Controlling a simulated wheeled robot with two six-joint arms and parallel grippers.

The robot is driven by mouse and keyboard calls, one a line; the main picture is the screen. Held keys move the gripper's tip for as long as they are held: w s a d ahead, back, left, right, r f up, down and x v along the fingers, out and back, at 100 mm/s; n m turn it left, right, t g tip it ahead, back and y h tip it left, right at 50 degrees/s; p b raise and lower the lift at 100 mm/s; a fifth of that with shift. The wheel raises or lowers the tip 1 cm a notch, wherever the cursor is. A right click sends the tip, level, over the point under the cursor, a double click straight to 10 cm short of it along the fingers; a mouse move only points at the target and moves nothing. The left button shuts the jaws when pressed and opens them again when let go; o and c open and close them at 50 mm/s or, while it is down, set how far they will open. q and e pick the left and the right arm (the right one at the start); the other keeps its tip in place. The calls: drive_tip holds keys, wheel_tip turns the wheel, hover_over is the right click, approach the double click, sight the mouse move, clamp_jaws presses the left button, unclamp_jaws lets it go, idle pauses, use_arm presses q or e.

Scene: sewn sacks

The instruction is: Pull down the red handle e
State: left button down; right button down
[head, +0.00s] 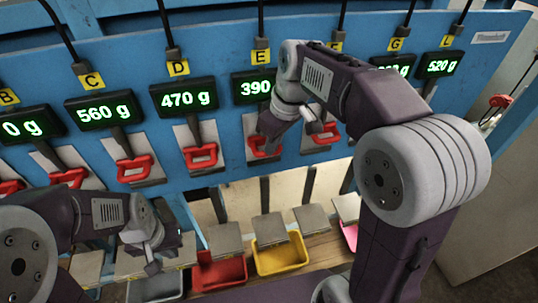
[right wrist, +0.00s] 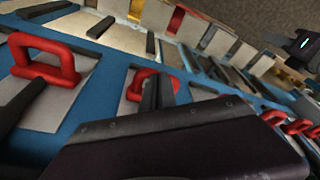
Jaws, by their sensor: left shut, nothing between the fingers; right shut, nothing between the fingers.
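Red handle e (head: 263,148) is a red loop on a grey plate below the E label (head: 261,57) and its display reading 390 (head: 252,87). My right gripper (head: 284,124) is shut and empty, just above handle e and partly covering its plate. I cannot tell whether it touches the handle. The right wrist view shows a large red handle (right wrist: 45,60) and a smaller one (right wrist: 150,84) beyond a dark part of mine; which letters they bear is unclear. My left gripper (head: 151,252) is shut and empty, low on the left in front of the blue panel.
Neighbouring red handles stand under D (head: 201,156) and at the right of E (head: 325,134), close to handle e. A red tray (head: 219,272) and a yellow tray (head: 281,256) sit below on a wooden shelf. Grey flaps hang above them.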

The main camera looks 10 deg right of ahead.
drive_tip(key=shift+f, duration=0.1)
wheel_tip(320, 180, down, 5)
drive_tip(key=b, duration=0.4)
drive_tip(key=s+d+v, duration=0.1)
drive_tip(key=s+v, duration=0.1)
drive_tip(key=v, duration=0.9)
drive_tip(key=shift+d+p, duration=0.3)
idle(0.7)
